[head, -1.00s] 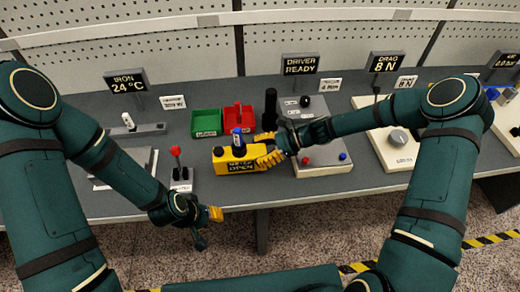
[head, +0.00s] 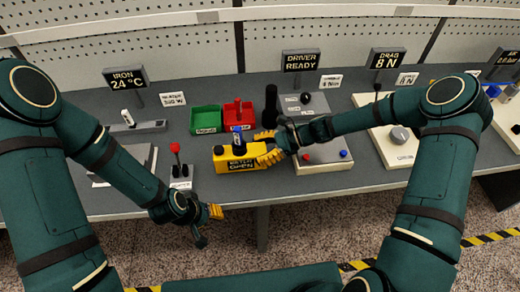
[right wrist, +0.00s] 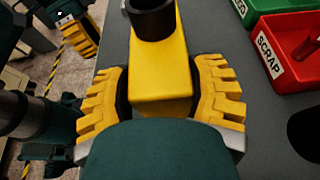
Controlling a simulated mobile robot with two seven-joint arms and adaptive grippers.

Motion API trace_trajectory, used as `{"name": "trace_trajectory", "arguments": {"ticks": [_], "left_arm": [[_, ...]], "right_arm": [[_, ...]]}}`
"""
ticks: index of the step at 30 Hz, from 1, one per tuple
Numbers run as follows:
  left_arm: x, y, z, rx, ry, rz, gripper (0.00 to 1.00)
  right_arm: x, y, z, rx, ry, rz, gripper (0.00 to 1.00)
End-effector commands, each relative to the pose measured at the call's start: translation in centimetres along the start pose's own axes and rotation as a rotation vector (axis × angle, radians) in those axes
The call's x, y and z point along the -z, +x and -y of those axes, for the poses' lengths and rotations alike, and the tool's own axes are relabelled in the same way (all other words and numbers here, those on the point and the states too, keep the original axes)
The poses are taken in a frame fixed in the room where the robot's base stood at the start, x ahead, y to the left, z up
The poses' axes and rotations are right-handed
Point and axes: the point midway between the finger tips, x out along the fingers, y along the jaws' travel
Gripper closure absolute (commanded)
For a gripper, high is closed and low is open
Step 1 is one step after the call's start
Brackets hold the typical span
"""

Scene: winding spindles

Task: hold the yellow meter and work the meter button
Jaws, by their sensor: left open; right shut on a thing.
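The yellow meter (head: 235,160) is a box with dark lettering on its front, standing near the bench's front edge. A black round holder on top carries a small blue and white piece (head: 237,135). My right gripper (head: 263,147) is shut on the meter's right end. In the right wrist view the yellow ribbed fingers press either side of the yellow body (right wrist: 160,85), with the black holder (right wrist: 152,18) beyond. My left gripper (head: 214,212) is open and empty, lower left of the meter, in front of the bench edge. I cannot pick out the meter button.
A red-knobbed lever (head: 175,160) stands left of the meter. Behind it are a green bin (head: 206,119) and a red bin (head: 238,112). A black post (head: 270,106) rises behind my right gripper. A pale panel with red and blue buttons (head: 325,165) lies right.

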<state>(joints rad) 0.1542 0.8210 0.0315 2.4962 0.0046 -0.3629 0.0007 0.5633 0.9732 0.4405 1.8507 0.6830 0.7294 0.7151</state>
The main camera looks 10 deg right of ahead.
Motion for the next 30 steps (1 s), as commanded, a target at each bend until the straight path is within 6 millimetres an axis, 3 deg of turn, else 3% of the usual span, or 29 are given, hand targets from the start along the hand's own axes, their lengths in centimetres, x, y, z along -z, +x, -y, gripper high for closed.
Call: {"name": "trace_trajectory", "arguments": {"ticks": [26, 27, 29, 30], "left_arm": [[-0.06, 0.41, 0.16, 0.0, 0.0, 0.0, 0.63], [-0.06, 0.41, 0.16, 0.0, 0.0, 0.0, 0.63], [-0.05, 0.4, 0.17, 0.0, 0.0, 0.0, 0.63], [-0.05, 0.4, 0.17, 0.0, 0.0, 0.0, 0.63]], "right_arm": [[0.69, 0.31, 0.0, 0.0, 0.0, 0.0, 0.85], [0.76, 0.3, -0.01, 0.0, 0.0, -0.001, 0.29], [0.75, 0.3, -0.01, 0.0, 0.0, -0.001, 0.08], [0.75, 0.3, -0.01, 0.0, 0.0, -0.001, 0.03]]}}
